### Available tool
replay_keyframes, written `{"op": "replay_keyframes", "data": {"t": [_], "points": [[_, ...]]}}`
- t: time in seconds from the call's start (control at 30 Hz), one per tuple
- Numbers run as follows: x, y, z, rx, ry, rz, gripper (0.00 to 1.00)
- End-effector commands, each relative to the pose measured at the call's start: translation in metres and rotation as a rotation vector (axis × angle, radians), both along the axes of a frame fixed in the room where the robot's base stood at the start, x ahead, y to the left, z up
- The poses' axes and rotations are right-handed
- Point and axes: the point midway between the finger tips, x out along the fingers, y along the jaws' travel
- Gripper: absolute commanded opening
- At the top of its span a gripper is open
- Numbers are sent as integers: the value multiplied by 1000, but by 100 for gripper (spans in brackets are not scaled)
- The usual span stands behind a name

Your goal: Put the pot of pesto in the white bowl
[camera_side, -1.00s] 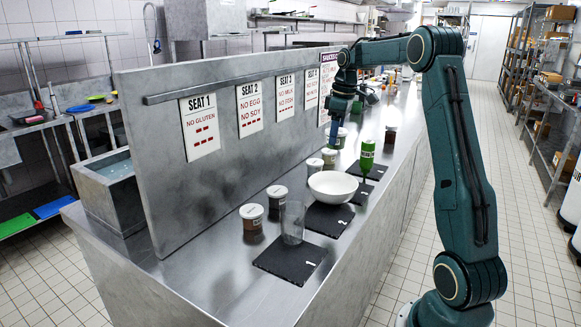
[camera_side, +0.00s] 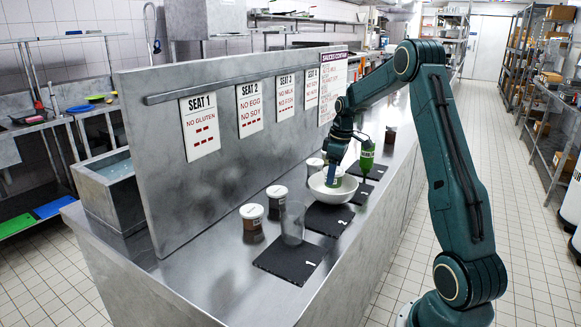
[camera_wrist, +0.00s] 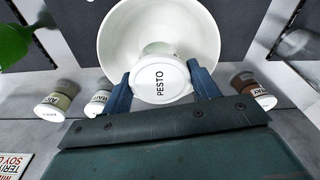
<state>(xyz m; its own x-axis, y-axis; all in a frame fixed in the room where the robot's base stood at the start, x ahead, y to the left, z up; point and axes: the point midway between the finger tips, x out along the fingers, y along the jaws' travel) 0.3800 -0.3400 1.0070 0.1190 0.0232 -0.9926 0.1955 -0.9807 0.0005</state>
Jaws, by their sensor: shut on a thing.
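The pot of pesto (camera_wrist: 160,82) has a white lid with the word PESTO. My gripper (camera_wrist: 160,88) is shut on it, one blue finger on each side. The white bowl (camera_wrist: 115,38) lies under and around the pot in the wrist view. In the side view the white bowl (camera_side: 318,192) stands on the dark mat marked 2, and the pot (camera_side: 336,176) is at its opening, within the rim. My gripper (camera_side: 332,180) points down there. I cannot tell whether the pot touches the bowl's bottom.
A green bottle (camera_side: 366,158) stands just behind the bowl. Lidded pots (camera_side: 277,197) (camera_side: 252,217) and a clear glass (camera_side: 292,222) stand in front of it to the left. The steel partition with seat signs (camera_side: 200,126) rises along the left. Mat 1 (camera_side: 288,262) has bare room.

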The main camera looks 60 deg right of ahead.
Motion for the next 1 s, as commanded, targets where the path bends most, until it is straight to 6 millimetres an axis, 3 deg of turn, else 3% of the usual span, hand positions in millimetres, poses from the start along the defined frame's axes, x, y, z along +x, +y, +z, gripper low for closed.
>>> {"op": "replay_keyframes", "data": {"t": [0.4, 0.87, 0.9, 1.0], "points": [[0, 0, -39, 1, 1, -1, 36], [0, 0, -44, 1, 1, 0, 36], [0, 0, -45, 1, 2, 0, 62], [0, 0, -45, 1, 1, 0, 82]]}}
